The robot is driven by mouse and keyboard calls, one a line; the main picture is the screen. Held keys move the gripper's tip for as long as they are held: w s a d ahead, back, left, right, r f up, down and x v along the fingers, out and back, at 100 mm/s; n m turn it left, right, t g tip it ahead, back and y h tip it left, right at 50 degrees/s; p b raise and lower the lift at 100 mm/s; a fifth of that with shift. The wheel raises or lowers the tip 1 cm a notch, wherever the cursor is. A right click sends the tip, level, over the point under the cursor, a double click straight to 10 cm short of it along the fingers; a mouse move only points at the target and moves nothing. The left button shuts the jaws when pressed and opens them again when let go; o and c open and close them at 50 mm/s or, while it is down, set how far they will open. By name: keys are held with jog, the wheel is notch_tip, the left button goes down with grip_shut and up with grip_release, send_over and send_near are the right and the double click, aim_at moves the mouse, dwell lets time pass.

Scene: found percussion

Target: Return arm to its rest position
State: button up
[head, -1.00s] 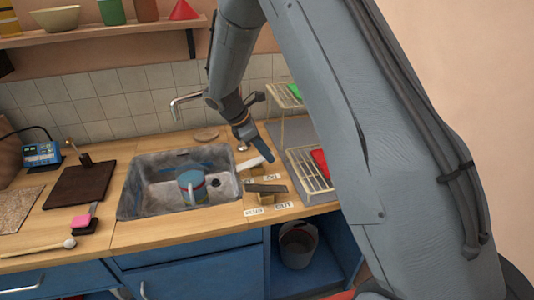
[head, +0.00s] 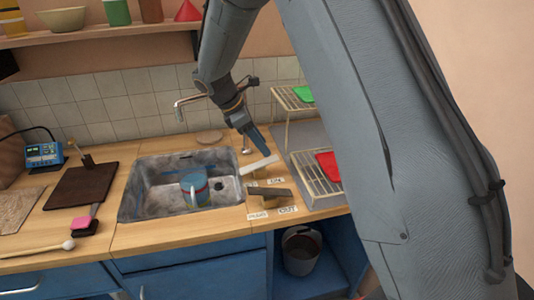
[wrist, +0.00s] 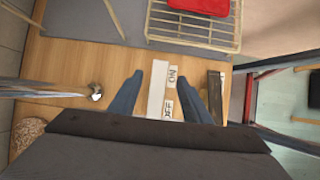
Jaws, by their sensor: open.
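My gripper (head: 262,145) is open and empty, above the counter right of the sink. Its two blue fingers also show in the wrist view (wrist: 173,78), spread apart. A white lever (head: 259,166) is just below the fingertips in the head view. In the wrist view the white lever (wrist: 157,90) shows between the fingers; I cannot tell whether they touch it. A dark lever (head: 267,191) is nearer the counter's front edge, and also in the wrist view (wrist: 214,95). My arm is bent and reaches down from the upper right.
The sink (head: 160,178) holds a blue mug (head: 194,188). A faucet (head: 180,108) stands behind it, close to my forearm. A wire rack (head: 316,180) with red and green items is on the right. A shelf (head: 110,32) runs above. A bucket (head: 301,250) is below.

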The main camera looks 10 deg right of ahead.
jog(key=shift+v, duration=0.95)
jog(key=s+d+f+m+y, duration=0.1)
jog(key=s+d+m+y, duration=0.1)
jog(key=s+m, duration=0.7)
jog(key=s+d+f+m+t+y, duration=0.1)
jog(key=s+d+m+y, duration=0.2)
jog(key=s+m, duration=0.6)
jog(key=s, duration=0.7)
jog(key=shift+y, duration=0.4)
jog(key=shift+f, duration=0.1)
jog(key=c, duration=0.3)
jog(key=shift+a, duration=0.1)
